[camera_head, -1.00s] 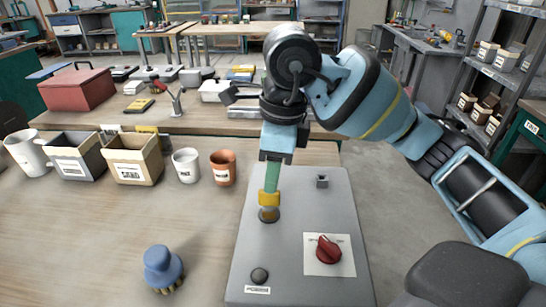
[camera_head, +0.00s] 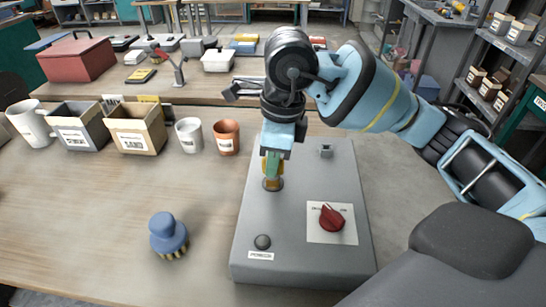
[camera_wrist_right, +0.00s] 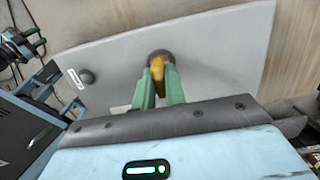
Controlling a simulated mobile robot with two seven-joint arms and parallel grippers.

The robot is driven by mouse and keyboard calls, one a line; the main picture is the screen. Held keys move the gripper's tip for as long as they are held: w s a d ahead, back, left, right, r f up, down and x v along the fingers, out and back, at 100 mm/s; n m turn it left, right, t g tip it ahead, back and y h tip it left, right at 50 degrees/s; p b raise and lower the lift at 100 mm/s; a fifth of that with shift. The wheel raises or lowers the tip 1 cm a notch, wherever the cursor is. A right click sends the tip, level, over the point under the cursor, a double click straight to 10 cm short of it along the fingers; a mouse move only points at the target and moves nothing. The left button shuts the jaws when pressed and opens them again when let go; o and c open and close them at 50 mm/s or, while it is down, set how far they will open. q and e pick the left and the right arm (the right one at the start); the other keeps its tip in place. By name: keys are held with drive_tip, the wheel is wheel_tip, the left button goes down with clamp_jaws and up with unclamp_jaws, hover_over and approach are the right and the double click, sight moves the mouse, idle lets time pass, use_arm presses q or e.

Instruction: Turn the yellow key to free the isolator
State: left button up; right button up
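The yellow key (camera_head: 266,168) stands upright in a round lock near the back left of the grey panel (camera_head: 295,255). My right gripper (camera_head: 273,168) is over it, pointing down. Its green fingers are on both sides of the key and look closed on it. In the right wrist view the key (camera_wrist_right: 158,72) shows between the two fingertips (camera_wrist_right: 159,82). The isolator's red knob (camera_head: 331,217) sits on a white plate at the panel's right, clear of the gripper. My left gripper is not in view.
A terracotta cup (camera_head: 226,137), a white cup (camera_head: 189,134) and a sand box (camera_head: 137,130) stand behind left. Bare tabletop surrounds the brush.

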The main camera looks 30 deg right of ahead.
clamp_jaws()
drive_tip(key=m, duration=0.1)
drive_tip(key=m+p, duration=0.1)
drive_tip(key=shift+r+m+p, duration=0.25)
drive_tip(key=shift+m+p, duration=0.05)
drive_tip(key=shift+m, duration=0.1)
drive_tip(key=m+p, duration=0.1)
drive_tip(key=m, duration=0.2)
drive_tip(key=shift+m+t+h+p, duration=0.3)
drive_tip(key=m+p, duration=0.1)
drive_tip(key=m, duration=0.1)
drive_tip(key=shift+m, duration=0.4)
drive_tip(key=shift+f+m+h+p, duration=0.1)
drive_tip(key=shift+m+h+p, duration=0.2)
drive_tip(key=shift+m+p, duration=0.2)
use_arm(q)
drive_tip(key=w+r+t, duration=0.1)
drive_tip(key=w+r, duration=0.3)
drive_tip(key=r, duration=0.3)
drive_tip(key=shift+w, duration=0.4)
use_arm(e)
drive_tip(key=shift+f, duration=0.15)
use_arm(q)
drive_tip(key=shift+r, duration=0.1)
use_arm(e)
drive_tip(key=o, duration=0.7)
unclamp_jaws()
drive_tip(key=shift+c, duration=0.2)
